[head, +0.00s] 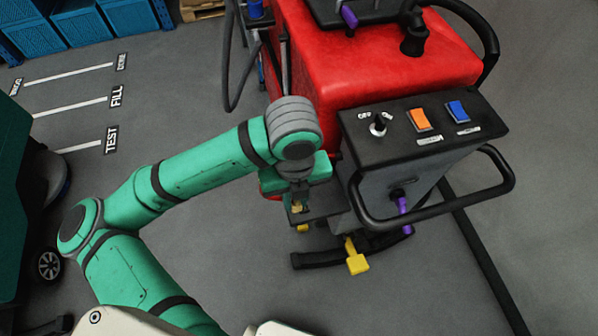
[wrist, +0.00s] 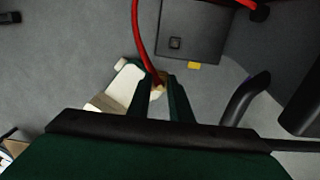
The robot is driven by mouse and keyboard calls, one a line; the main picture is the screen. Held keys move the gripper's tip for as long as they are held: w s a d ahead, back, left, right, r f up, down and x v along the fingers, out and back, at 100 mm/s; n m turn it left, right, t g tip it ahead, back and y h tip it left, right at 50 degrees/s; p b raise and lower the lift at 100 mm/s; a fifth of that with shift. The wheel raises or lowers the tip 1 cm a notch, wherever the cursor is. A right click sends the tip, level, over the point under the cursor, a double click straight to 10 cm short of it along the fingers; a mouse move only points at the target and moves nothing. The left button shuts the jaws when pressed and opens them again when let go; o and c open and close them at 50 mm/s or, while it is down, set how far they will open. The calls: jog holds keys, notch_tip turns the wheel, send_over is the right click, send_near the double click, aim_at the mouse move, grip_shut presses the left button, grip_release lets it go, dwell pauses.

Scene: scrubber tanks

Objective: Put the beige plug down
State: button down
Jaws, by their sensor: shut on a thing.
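My gripper (head: 298,207) hangs below the wrist beside the red scrubber's rear end, pointing down. In the wrist view my gripper (wrist: 161,88) is shut on the beige plug (wrist: 158,84), a small tan piece mostly hidden between the two dark fingers. A red cable (wrist: 138,30) runs down to it from the top of that view. In the head view a small tan-yellow bit of the plug (head: 297,208) shows at the fingertips. A grey box-like surface (wrist: 178,22) with a small square lies just beyond the fingers; I cannot tell whether the plug touches anything.
The red scrubber tank (head: 365,65) and its control panel (head: 424,124) stand close to the right, with a black handle loop (head: 500,165). A yellow pedal (head: 357,262) sits low. Blue crates (head: 80,25) stand at the back left.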

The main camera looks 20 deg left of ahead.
jog(key=w+a+f, duration=0.1)
jog(key=w+f, duration=0.2)
jog(key=w+a+f, duration=0.1)
jog(key=w+f, duration=0.2)
jog(key=w, duration=0.1)
jog(key=w+a+f, duration=0.2)
jog(key=w+f, duration=0.1)
jog(key=w, duration=0.1)
jog(key=shift+w, duration=0.25)
jog(key=shift+w+f, duration=0.15)
jog(key=shift+f, duration=1.55)
jog(key=shift+f, duration=0.25)
jog(key=c, duration=1.6)
grip_release()
jog(key=shift+r, duration=0.1)
